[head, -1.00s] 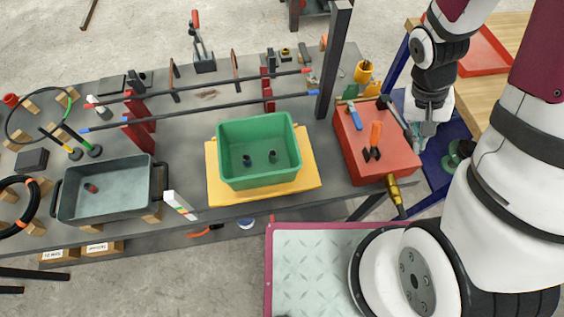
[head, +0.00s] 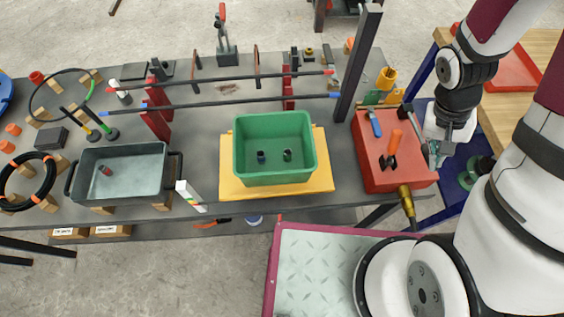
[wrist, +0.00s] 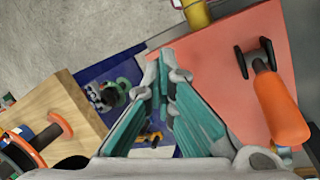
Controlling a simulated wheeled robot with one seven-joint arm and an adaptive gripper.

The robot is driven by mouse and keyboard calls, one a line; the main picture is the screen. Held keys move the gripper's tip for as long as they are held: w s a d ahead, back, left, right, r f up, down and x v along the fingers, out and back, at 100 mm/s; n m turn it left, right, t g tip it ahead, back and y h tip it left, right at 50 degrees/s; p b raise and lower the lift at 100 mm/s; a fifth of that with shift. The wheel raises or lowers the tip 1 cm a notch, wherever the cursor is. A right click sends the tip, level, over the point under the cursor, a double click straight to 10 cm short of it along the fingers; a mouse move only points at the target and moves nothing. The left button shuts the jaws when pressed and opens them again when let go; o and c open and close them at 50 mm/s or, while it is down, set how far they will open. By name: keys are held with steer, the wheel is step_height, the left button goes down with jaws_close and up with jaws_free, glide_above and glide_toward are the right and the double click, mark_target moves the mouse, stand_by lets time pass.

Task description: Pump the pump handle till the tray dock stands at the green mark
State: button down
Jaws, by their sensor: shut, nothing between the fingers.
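An orange handle (head: 395,138) in a black bracket stands on the red box (head: 402,180) at the right end of the bench; I take it as the pump handle. In the wrist view the orange handle (wrist: 279,106) is at the right, apart from my fingers. My gripper (head: 436,158) is shut and empty, by the red box's right edge; its fingertips (wrist: 166,62) meet in the wrist view. A yellow platform (head: 228,185), seemingly the tray dock, bears a green bin (head: 274,180). A small white post with coloured bands (head: 190,196) stands left of it; its level against the dock cannot be read.
A blue-handled tool (head: 375,124) and a dark-handled tool (head: 407,112) are at the red box's back. A brass-coloured fitting (head: 407,204) juts from its front. A dark upright post (head: 359,70) and long bars (head: 230,103) stand behind. A grey tray (head: 122,172) is at left.

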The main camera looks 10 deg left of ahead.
steer(key=shift+f, duration=0.25)
steer(key=w+r+p, duration=0.3)
steer(key=r+p, duration=0.1)
steer(key=r, duration=0.4)
steer(key=shift+a+r, duration=0.3)
steer(key=shift+f, duration=0.1)
stand_by(1.0)
steer(key=shift+s+f, duration=0.35)
steer(key=shift+f, duration=0.2)
steer(key=shift+f, duration=0.1)
steer(key=shift+s+d+f, duration=0.1)
steer(key=shift+s+f, duration=0.2)
steer(key=shift+f, duration=0.25)
